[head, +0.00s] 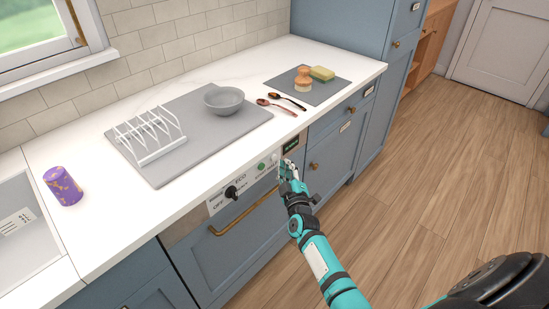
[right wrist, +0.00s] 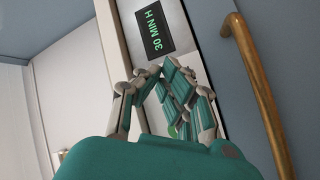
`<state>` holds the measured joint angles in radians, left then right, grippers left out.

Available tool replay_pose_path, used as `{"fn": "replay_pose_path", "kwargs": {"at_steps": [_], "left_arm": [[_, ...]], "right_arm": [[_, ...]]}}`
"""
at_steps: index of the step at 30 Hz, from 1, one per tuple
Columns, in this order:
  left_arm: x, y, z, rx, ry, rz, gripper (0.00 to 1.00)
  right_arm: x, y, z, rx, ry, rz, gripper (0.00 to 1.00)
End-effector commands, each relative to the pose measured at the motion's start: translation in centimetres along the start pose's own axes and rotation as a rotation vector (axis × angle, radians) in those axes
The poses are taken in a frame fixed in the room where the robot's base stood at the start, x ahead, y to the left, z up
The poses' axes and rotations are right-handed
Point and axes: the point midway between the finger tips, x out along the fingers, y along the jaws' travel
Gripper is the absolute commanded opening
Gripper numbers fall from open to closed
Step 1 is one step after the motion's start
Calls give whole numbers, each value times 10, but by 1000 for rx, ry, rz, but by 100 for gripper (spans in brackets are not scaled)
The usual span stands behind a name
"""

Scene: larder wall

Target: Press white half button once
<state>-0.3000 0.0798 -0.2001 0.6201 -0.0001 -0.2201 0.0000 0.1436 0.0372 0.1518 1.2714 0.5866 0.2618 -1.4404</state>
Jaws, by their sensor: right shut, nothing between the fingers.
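The dishwasher's control panel (head: 228,193) is a pale strip under the counter's front edge, with a black knob, a green button (head: 261,166) and a small white button (head: 273,158) to its right. I take this white one as the half button; its label is too small to read. My right gripper (head: 284,164) is shut and empty, its fingertips at the panel just right of the white button. I cannot tell if they touch it. In the right wrist view the shut fingers (right wrist: 160,72) cover part of the panel, and the white button cannot be made out. My left gripper is out of view.
A dark display (right wrist: 155,36) with green text sits beside the fingers. A brass handle (head: 243,211) runs below the panel. On the counter are a white rack (head: 150,137), grey bowl (head: 223,100), spoons, purple cup (head: 63,186), and a mat with brush and sponge.

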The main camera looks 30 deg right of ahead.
Motion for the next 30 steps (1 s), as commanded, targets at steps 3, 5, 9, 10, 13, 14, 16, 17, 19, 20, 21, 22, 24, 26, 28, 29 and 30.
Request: {"fn": "replay_pose_path", "kwargs": {"at_steps": [3,5,9,10,13,14,16,17,19,20,21,22,24,26,28,29,30], "left_arm": [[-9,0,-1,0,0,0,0],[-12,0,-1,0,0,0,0],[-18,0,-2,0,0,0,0],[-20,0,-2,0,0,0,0],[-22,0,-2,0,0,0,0],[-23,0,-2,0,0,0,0],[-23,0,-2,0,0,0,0],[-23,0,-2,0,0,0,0],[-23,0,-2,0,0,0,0],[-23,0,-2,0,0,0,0],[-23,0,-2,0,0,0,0],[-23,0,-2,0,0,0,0],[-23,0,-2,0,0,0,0],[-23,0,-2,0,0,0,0],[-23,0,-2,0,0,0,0],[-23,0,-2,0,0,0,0],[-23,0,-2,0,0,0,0]], "right_arm": [[-10,7,4,-3,-2,-2,0],[-14,9,6,-4,-1,-3,0],[-25,16,12,-4,-1,-1,0],[-28,17,14,-4,-1,-1,0],[-34,19,17,-2,-1,-2,0],[-35,20,18,-2,0,-2,0],[-37,20,19,-2,0,-2,0],[-38,20,20,-2,0,-2,0],[-38,20,20,-2,0,-1,0],[-38,20,20,-2,0,-1,0],[-38,20,20,-2,0,-1,0],[-38,20,20,-1,0,-1,0],[-37,20,20,-1,0,-1,0],[-37,20,20,-1,0,-1,0],[-37,20,20,-1,0,-1,0],[-37,20,20,-1,0,-1,0],[-37,20,20,-1,0,-1,0]]}}
